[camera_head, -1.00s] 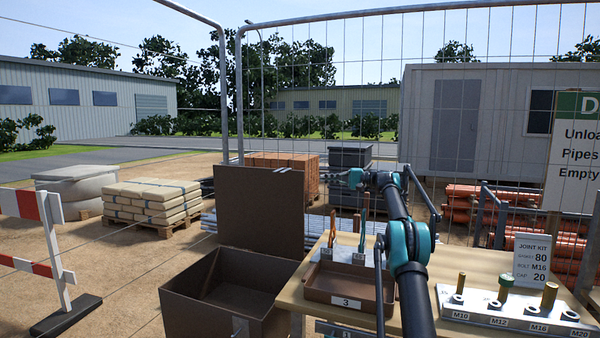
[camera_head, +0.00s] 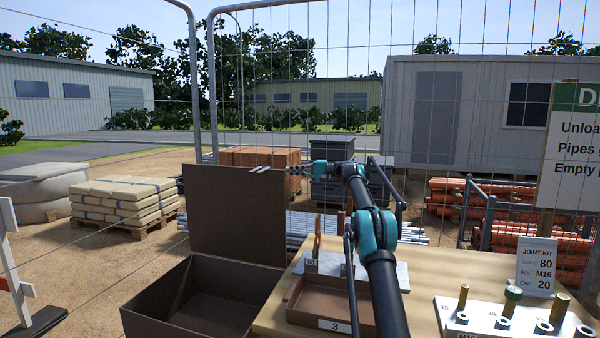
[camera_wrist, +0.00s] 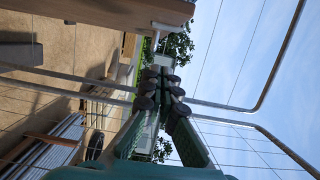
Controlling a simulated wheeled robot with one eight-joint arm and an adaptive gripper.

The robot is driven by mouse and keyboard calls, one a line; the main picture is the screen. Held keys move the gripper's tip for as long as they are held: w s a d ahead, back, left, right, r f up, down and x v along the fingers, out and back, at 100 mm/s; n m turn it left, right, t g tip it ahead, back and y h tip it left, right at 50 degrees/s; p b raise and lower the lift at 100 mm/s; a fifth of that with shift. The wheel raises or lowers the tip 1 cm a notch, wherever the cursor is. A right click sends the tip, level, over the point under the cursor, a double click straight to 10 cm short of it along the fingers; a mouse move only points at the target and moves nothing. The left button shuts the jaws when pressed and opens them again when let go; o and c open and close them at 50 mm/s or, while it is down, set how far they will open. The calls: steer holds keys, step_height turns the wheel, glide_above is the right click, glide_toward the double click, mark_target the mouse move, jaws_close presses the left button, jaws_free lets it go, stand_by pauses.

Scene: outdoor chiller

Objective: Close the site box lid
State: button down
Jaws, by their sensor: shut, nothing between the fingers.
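The site box (camera_head: 165,315) is a dark brown open box on the ground at the lower left of the head view. Its inside looks empty. Its lid (camera_head: 235,215) stands upright along the box's far side, so the box is open. My gripper (camera_head: 257,169) is at the lid's top edge, near its right corner, with the fingers pointing left. I cannot tell whether they touch the lid. In the wrist view, the fingers of my gripper (camera_wrist: 165,90) are together with nothing between them.
A wooden table right of the box holds a brown tray (camera_head: 300,318) marked 3, a bolt rack (camera_head: 480,314) and a joint kit sign (camera_head: 537,265). A wire fence (camera_head: 445,130) stands behind. A barrier (camera_head: 12,270) is at the far left.

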mark_target(280, 172)
steer(key=shift+s+a, duration=0.6)
steer(key=shift+a, duration=0.2)
steer(key=shift+s+a, duration=0.55)
steer(key=shift+a, duration=0.3)
steer(key=shift+s+a, duration=0.6)
steer(key=shift+a, duration=0.2)
steer(key=shift+s, duration=0.15)
